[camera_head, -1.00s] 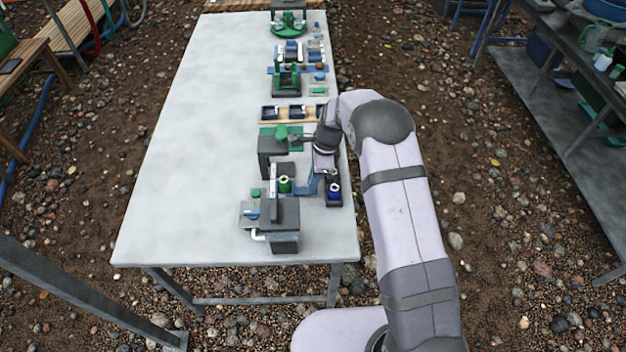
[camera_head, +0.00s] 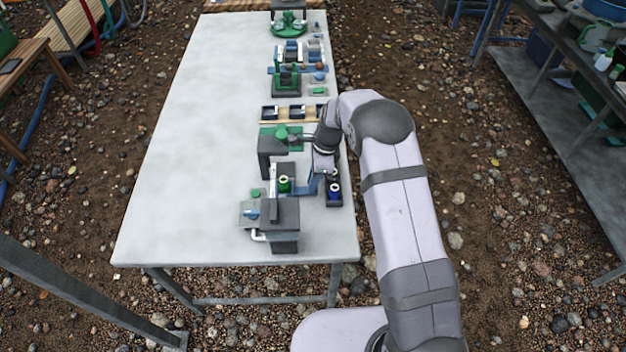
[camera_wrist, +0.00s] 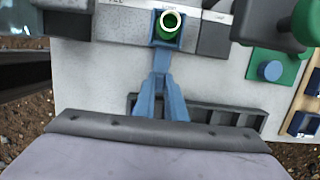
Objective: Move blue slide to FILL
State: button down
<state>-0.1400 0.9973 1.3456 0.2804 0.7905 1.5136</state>
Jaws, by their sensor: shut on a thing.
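The FILL label (camera_wrist: 117,2) is at the top edge of the wrist view, left of the slide, partly cut off. Another label, too small to read, lies right of the slide. My gripper (camera_wrist: 161,76) has its blue fingers together at the slide's near end, shut on it. The exact grip is hard to see.
A dark grey block (camera_head: 272,214) is at the rail's near end. Green and grey fixtures stand beyond. The left of the table (camera_head: 185,150) is clear.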

jog(key=shift+s, duration=0.1)
jog(key=shift+s+p, duration=1.55)
jog(key=shift+s, duration=2.85)
jog(key=c, duration=1.9)
grip_release()
jog(key=shift+o, duration=0.2)
jog(key=shift+r, duration=0.1)
notch_tip(320, 180, up, 7)
jog(key=p, duration=0.6)
jog(key=shift+p, duration=0.4)
